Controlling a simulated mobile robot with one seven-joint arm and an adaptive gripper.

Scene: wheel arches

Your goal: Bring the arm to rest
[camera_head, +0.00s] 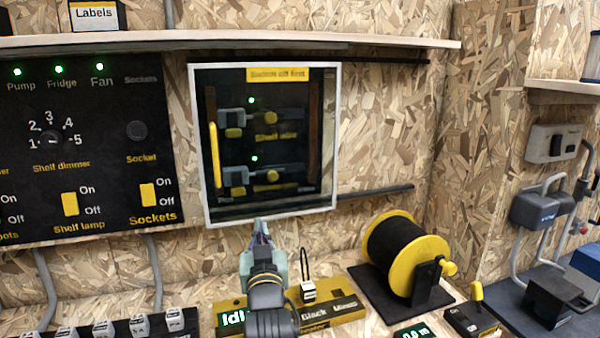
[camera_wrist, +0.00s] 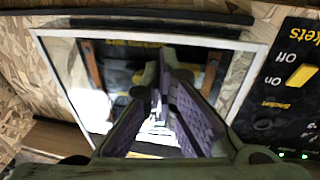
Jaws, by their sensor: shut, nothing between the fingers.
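My gripper (camera_head: 262,230) points away from the body camera, toward the wall, just below the lower edge of a white-framed cabinet window (camera_head: 336,130). Its fingers are shut with nothing between them. In the wrist view my gripper (camera_wrist: 160,70) shows its two purple-padded fingers converging in front of the white-framed window (camera_wrist: 60,80). I cannot tell whether the fingertips touch the window.
A black switch panel (camera_head: 90,190) is left of the window. A shelf (camera_head: 230,40) runs above. A yellow and black cable reel (camera_head: 405,255) stands right of my arm. A yellow-edged block (camera_head: 345,312) lies close beside my wrist. Several white labelled blocks stand at lower left.

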